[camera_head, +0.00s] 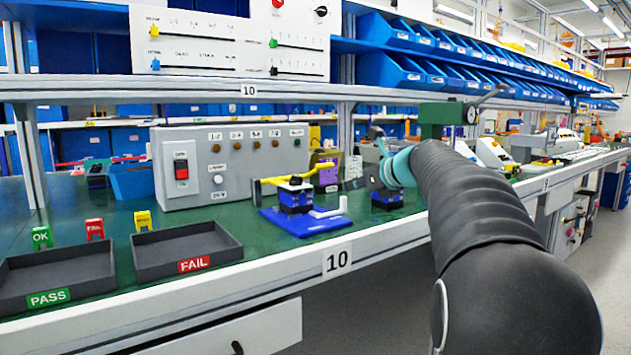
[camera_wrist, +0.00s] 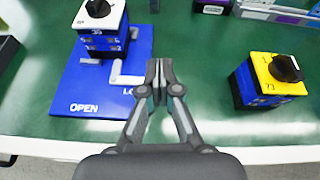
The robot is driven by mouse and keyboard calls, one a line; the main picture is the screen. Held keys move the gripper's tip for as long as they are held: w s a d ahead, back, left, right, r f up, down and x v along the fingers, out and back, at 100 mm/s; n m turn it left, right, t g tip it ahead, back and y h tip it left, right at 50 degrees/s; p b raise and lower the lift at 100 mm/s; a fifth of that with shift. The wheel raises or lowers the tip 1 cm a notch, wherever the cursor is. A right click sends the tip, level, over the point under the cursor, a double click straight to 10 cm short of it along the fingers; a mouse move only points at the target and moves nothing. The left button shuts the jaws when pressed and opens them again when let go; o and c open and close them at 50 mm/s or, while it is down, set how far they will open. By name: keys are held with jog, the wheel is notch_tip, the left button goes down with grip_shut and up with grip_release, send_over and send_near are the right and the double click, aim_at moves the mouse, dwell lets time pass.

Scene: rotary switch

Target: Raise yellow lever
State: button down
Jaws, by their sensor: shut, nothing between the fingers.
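A yellow bent bar (camera_head: 298,178), the most lever-like yellow thing in the head view, runs behind a blue fixture; what it is fixed to is hidden. The blue fixture plate (camera_head: 309,226) carries a blue and white rotary switch (camera_head: 295,195) and a white bent handle (camera_head: 330,210). The wrist view shows the plate (camera_wrist: 80,85), marked OPEN, the switch (camera_wrist: 98,25) and the handle (camera_wrist: 124,76). My gripper (camera_wrist: 160,66) is shut and empty, just right of the handle. In the head view my gripper (camera_head: 378,160) is partly hidden by its own links.
A yellow-topped rotary switch block (camera_wrist: 267,80) stands right of my gripper. A grey control box (camera_head: 230,162) stands behind the fixture. PASS (camera_head: 60,282) and FAIL (camera_head: 185,250) trays lie left. A slider panel (camera_head: 230,40) hangs above.

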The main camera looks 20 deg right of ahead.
jog(key=shift+w+d+r+m, duration=0.15)
jog(key=shift+w+d+m, duration=0.45)
jog(key=shift+d, duration=0.15)
jog(key=x, duration=0.9)
jog(key=shift+w+b, duration=0.25)
jog(key=shift+b, duration=0.1)
jog(key=w+r, duration=0.1)
jog(key=r, duration=0.1)
jog(key=shift+w+a+r+p, duration=0.3)
jog(key=shift+w+p, duration=0.1)
jog(key=shift+w+a+r, duration=0.1)
jog(key=shift+w+r, duration=0.2)
jog(key=shift+r, duration=0.15)
